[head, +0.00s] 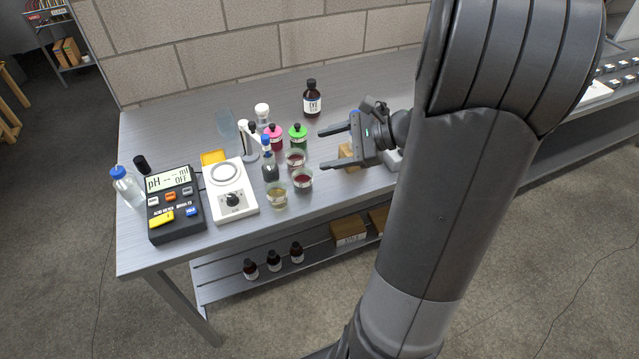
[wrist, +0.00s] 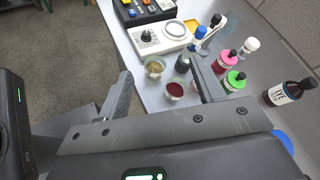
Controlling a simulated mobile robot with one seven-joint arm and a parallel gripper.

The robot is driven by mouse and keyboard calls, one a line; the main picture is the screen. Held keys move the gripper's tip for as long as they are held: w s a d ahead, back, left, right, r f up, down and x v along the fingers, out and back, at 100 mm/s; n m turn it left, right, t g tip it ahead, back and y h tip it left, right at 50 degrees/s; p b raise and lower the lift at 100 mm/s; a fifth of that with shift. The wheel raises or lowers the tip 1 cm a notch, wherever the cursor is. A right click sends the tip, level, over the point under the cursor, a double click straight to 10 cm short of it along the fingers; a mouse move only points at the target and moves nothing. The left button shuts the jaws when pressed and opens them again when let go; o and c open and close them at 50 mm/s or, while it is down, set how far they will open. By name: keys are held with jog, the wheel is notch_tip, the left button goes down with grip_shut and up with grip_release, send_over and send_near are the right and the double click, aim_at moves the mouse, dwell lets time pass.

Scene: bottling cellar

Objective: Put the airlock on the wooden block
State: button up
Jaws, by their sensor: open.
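My gripper (head: 325,150) is open and empty above the bench, its two fingers pointing left toward the small jars. In the wrist view my gripper (wrist: 160,74) also shows apart fingers with nothing between them. A tan wooden block (head: 348,151) sits on the bench, partly hidden behind my gripper's fingers. I cannot surely make out the airlock; a small white-topped item (head: 262,112) stands behind the pink-capped bottle, but I cannot tell what it is. It also shows in the wrist view (wrist: 249,45).
A pink-capped bottle (head: 273,137), a green-capped bottle (head: 298,137), a blue-capped bottle (head: 270,170) and several small cups crowd the bench's middle. A pH meter (head: 175,205) and white stirrer (head: 233,200) are at left. A brown bottle (head: 312,100) stands at the back.

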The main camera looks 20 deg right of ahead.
jog(key=s+a+r+n+g+h, duration=0.2)
jog(key=s+a+n+g+h, duration=0.2)
jog(key=s+a+n, duration=0.45)
jog(key=s+a+r+n+t+h, duration=0.1)
jog(key=s+r+n+t+h, duration=0.2)
jog(key=s+r+n+h, duration=0.3)
jog(key=s+n+h, duration=0.1)
jog(key=n, duration=0.4)
jog(key=shift+s+a, duration=0.25)
jog(key=shift+a, duration=0.1)
